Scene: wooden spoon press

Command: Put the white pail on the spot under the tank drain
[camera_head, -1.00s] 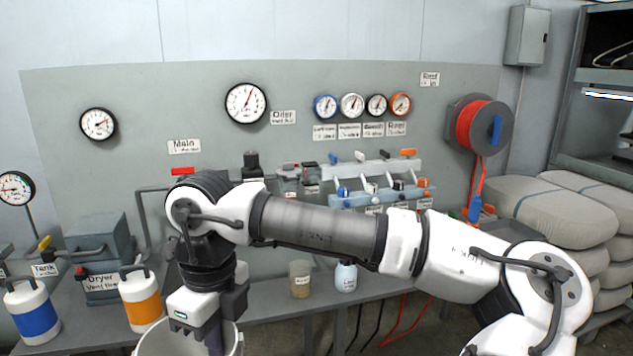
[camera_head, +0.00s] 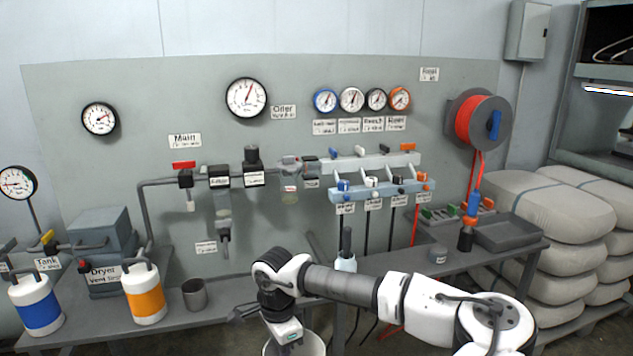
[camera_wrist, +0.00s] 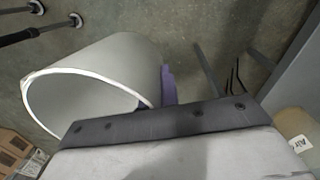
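The white pail (camera_head: 317,347) shows at the bottom edge of the head view, partly behind my wrist and cut off by the frame. In the wrist view the pail (camera_wrist: 120,62) lies across the picture with its mouth towards the lower left. My gripper (camera_wrist: 157,97) is at the pail's rim, with purple finger parts against its wall; it appears shut on that wall. The fingertips are partly hidden. The tank label (camera_head: 47,264) and a yellow-handled valve (camera_head: 46,238) are at the far left. The spot under the drain is not visible.
A blue-banded jug (camera_head: 38,312), an orange-banded jug (camera_head: 143,300) and a grey cup (camera_head: 195,295) stand on the left bench. A bottle (camera_head: 346,263) stands beyond my arm. Stacked sacks (camera_head: 545,215) are at the right.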

